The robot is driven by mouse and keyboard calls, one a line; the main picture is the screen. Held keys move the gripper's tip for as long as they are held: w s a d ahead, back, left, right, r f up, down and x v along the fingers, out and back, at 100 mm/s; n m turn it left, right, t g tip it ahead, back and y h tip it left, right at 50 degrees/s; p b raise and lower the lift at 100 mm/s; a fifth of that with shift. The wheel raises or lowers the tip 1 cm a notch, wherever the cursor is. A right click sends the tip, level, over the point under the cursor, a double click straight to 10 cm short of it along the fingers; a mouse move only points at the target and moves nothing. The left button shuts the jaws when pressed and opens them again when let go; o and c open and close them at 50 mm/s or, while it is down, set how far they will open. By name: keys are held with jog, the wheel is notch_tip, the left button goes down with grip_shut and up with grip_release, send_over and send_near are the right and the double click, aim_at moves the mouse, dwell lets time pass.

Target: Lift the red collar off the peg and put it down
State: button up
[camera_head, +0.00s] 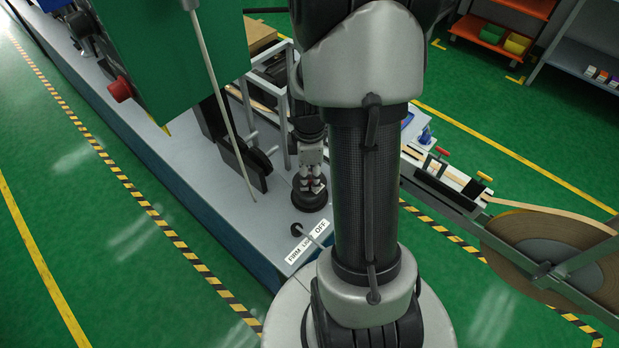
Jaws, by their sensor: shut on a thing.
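My gripper (312,184) points down over the grey bench top, left of my own forearm. A round black base (309,203) lies just below and around the fingertips. The peg is hidden by the gripper, and I cannot tell whether the collar is still around it.
A labelled plate (306,243) and a small black knob (297,229) are at the bench's near end. A thin rod (228,105) and a green cabinet (170,55) stand left. A large tape reel (545,245) is at right. Bare bench (215,175) lies left of the gripper.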

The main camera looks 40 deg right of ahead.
jog(key=shift+r, duration=0.1)
jog(key=shift+c, duration=0.4)
notch_tip(320, 180, up, 20)
jog(key=p, duration=0.6)
